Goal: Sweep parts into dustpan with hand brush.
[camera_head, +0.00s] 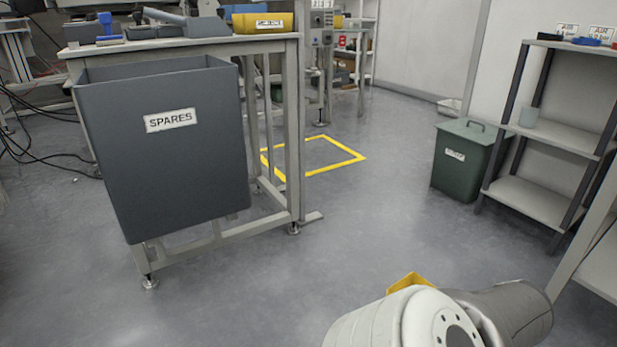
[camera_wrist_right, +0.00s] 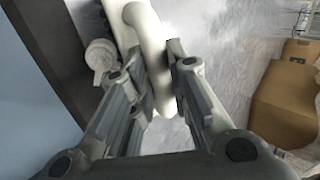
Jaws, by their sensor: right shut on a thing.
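My right gripper (camera_wrist_right: 150,105) shows in the right wrist view, with its fingers on both sides of a pale, smooth, curved piece like a handle (camera_wrist_right: 155,50). I cannot tell what this piece belongs to. In the head view, my right arm fills the bottom right and its gripper is hidden. On the bench (camera_head: 270,38) at the back left lie a grey piece with a sloping handle, perhaps a dustpan (camera_head: 195,24), and a small blue piece (camera_head: 106,24) that may be a brush. Loose parts there are too small to make out. My left gripper is out of view.
A grey SPARES bin (camera_head: 165,160) hangs at the bench front. A yellow bin (camera_head: 262,22) stands on the bench. A lidded green bin (camera_head: 465,160) and shelves (camera_head: 540,205) stand right. A yellow edge (camera_head: 408,282) shows behind my arm. The middle floor is clear.

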